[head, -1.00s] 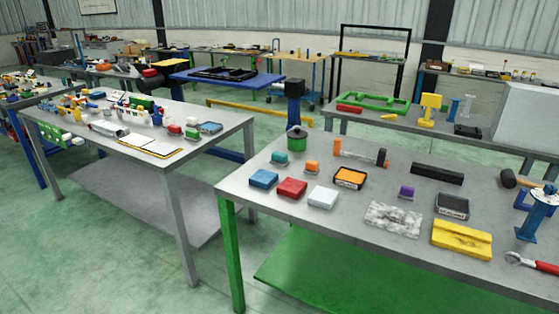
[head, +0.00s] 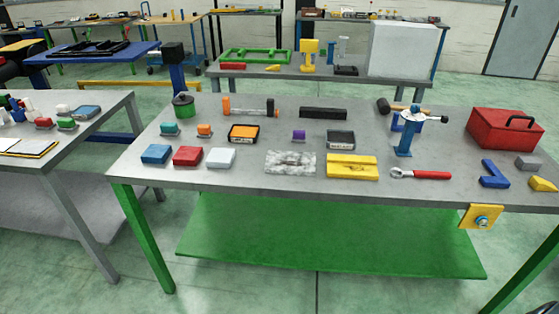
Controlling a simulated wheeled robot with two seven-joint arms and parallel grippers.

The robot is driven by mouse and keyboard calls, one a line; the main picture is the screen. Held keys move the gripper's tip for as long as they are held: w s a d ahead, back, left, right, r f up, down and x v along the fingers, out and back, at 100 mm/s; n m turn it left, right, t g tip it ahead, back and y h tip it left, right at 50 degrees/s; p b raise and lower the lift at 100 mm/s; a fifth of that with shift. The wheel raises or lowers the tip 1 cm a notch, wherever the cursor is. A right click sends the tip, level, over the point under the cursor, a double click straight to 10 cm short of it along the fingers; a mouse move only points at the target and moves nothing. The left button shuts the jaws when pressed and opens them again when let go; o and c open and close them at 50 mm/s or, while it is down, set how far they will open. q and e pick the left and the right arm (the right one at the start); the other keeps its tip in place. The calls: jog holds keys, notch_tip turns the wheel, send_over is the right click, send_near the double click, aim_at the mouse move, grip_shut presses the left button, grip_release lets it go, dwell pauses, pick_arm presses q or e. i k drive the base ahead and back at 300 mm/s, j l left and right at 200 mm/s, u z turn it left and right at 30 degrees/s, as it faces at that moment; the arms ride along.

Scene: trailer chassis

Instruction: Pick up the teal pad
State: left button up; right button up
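A small teal pad (head: 170,128) sits on the grey top of the near workbench (head: 240,183), toward its left end. It lies in front of and left of a green round canister (head: 183,106). A small orange pad (head: 204,130) is just to its right, and a blue block (head: 156,154) is in front of it. Nothing covers the teal pad. Neither of my grippers shows in the head view.
A red block (head: 187,156) and a white block (head: 220,158) stand near the bench's front edge. A blue vise-like stand (head: 404,140) and a red toolbox (head: 503,130) are to the right. Another grey bench (head: 90,148) stands left, with green floor between.

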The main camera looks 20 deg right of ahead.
aim_at(169, 129)
jog(key=j+z, duration=0.1)
jog(key=z, duration=0.45)
jog(key=j+z, duration=0.9)
jog(key=j, duration=0.15)
jog(key=k+j, duration=0.1)
jog(key=j, duration=0.3)
jog(key=k+j+z, duration=0.15)
jog(key=j, duration=0.7)
jog(key=k+j+z, duration=0.15)
jog(key=j, duration=0.25)
jog(key=k+j, duration=0.15)
jog(key=j, duration=0.2)
jog(key=k+j, duration=0.1)
jog(key=j, duration=0.25)
jog(key=k+j, duration=0.1)
jog(key=j, duration=0.25)
jog(key=k+j+z, duration=0.1)
jog(key=j, duration=0.25)
